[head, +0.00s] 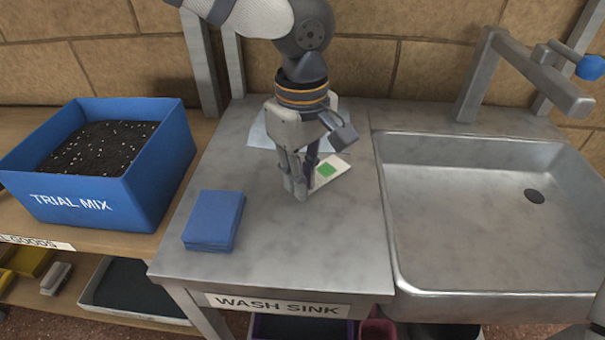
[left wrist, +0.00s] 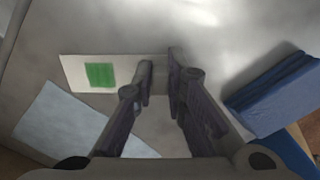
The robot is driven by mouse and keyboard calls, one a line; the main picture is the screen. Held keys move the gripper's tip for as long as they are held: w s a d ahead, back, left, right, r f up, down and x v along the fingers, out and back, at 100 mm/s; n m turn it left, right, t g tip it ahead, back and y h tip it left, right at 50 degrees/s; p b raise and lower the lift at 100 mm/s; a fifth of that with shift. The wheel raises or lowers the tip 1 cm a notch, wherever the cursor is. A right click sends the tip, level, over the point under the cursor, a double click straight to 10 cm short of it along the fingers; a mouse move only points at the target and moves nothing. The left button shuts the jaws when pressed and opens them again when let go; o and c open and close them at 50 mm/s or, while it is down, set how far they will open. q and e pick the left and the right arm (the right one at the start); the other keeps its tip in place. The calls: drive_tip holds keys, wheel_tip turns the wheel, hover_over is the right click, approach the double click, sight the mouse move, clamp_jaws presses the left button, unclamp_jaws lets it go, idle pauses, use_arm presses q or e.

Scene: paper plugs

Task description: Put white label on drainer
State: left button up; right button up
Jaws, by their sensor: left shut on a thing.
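The white label (head: 341,167) is a small flat card with a green square on it. It shows in the left wrist view (left wrist: 75,72) too, reaching out to the left from the fingertips. My left gripper (head: 302,190) points down and is shut on the near end of the label; its fingers hide that end. The fingertips (left wrist: 161,75) are low over the grey metal drainer (head: 290,245), left of the sink. I cannot tell whether the label touches the surface. My right gripper is not in view.
A pale blue sheet (head: 259,136) lies behind the gripper. A folded blue cloth stack (head: 213,220) lies at the front left. A blue soil box (head: 150,180) stands left, the sink basin (head: 470,225) right. The front middle of the metal top is clear.

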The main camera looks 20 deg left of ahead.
use_arm(q)
drive_tip(key=shift+f, duration=0.1)
drive_tip(key=o, duration=0.7)
drive_tip(key=shift+o, duration=0.2)
wheel_tip(320, 180, up, 12)
drive_tip(key=shift+p, duration=0.35)
